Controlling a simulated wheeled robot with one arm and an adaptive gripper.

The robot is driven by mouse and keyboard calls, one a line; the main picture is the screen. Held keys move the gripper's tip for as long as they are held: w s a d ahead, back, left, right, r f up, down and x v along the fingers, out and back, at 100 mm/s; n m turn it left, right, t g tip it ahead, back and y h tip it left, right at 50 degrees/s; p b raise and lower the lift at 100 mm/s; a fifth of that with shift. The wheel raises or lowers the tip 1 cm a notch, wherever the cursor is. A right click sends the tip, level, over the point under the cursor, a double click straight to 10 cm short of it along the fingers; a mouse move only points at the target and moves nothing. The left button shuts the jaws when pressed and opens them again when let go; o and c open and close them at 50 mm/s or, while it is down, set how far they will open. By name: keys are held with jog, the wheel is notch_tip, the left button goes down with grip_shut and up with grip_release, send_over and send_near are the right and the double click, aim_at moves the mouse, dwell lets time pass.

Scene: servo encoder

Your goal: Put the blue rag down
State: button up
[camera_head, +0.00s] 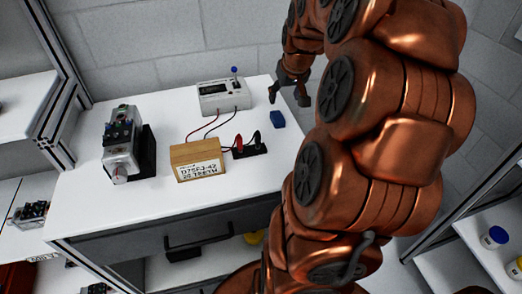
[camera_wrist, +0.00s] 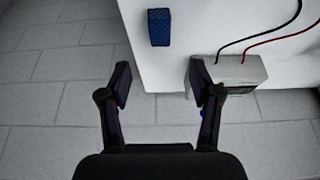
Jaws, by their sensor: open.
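The blue rag (camera_head: 277,119) is a small folded blue block lying on the white table top (camera_head: 100,212), near its right edge. In the wrist view the rag (camera_wrist: 159,27) lies near the table's edge, ahead of the fingertips and apart from them. My gripper (camera_head: 289,99) is above the table's far right corner, just beyond the rag. In the wrist view my gripper (camera_wrist: 158,82) has its two fingers spread wide with nothing between them.
A grey meter box (camera_head: 222,97) with red and black leads stands at the back. A servo unit (camera_head: 122,147), a labelled cardboard box (camera_head: 197,160) and a black connector block (camera_head: 250,149) also stand on the table. Shelves (camera_head: 480,262) are at the lower right.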

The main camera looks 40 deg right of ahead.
jog(key=shift+n+g+y, duration=0.4)
jog(key=shift+n+y, duration=0.3)
jog(key=shift+n, duration=0.2)
jog(key=a, duration=1.1)
jog(key=shift+a+f, duration=0.2)
jog(key=shift+f, duration=0.15)
jog(key=s+a+f+n+g, duration=0.2)
jog(key=s+a, duration=0.7)
jog(key=a, duration=0.2)
jog(key=s+a+f+n+g, duration=0.2)
jog(key=s+a, duration=0.8)
jog(key=a, duration=0.1)
jog(key=shift+s+a+g+y, duration=0.15)
jog(key=shift+s+g+y, duration=0.05)
jog(key=shift+g+y, duration=0.2)
